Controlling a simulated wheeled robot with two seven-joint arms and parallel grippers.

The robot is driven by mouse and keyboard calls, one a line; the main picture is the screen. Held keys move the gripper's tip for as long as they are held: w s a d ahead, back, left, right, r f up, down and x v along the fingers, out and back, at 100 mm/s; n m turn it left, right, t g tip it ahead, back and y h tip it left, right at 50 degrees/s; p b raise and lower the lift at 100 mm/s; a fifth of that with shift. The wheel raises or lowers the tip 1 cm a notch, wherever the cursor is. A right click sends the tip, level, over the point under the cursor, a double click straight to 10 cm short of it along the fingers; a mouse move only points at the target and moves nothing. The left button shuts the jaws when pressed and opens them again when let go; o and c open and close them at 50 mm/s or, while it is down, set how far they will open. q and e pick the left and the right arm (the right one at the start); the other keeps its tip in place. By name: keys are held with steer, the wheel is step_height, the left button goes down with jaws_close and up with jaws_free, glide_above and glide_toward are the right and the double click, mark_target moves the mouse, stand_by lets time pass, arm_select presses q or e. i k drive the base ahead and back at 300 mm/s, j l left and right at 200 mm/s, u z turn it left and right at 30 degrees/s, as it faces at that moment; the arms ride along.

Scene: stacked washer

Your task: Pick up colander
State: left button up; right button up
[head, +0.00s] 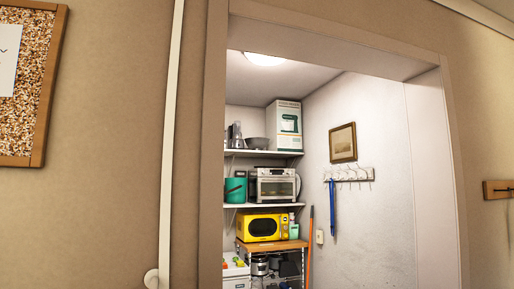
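A grey metal bowl-shaped thing (257,143), which may be the colander, sits on the top shelf (270,153) in the alcove beyond the doorway. It is small and far off, so I cannot make out holes in it. A grey jug-like item (235,135) stands to its left and a white and green box (285,125) to its right. Neither of my grippers is in view.
A door frame (214,150) borders the alcove. Lower shelves hold a toaster oven (275,185), a green container (235,189) and a yellow microwave (262,226). A hook rail (348,174) and an orange pole (310,245) are at the right. The floor is not visible.

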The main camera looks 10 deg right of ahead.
mark_target(256, 143)
steer(key=l, duration=0.55)
steer(key=i+l, duration=0.1)
steer(key=l, duration=0.25)
steer(key=i+l+u, duration=0.1)
steer(key=l, duration=0.3)
steer(key=i+l, duration=0.15)
steer(key=l, duration=0.2)
steer(key=i+l, duration=0.1)
steer(key=l, duration=0.3)
steer(key=i+l+u, duration=0.1)
steer(key=l, duration=0.25)
steer(key=i+l+u, duration=0.1)
steer(key=i+l, duration=0.2)
steer(key=i, duration=0.3)
steer(key=i+l, duration=0.35)
steer(key=i, duration=0.2)
steer(key=i+l+u, duration=0.15)
steer(key=i+l, duration=0.15)
steer(key=i, duration=0.25)
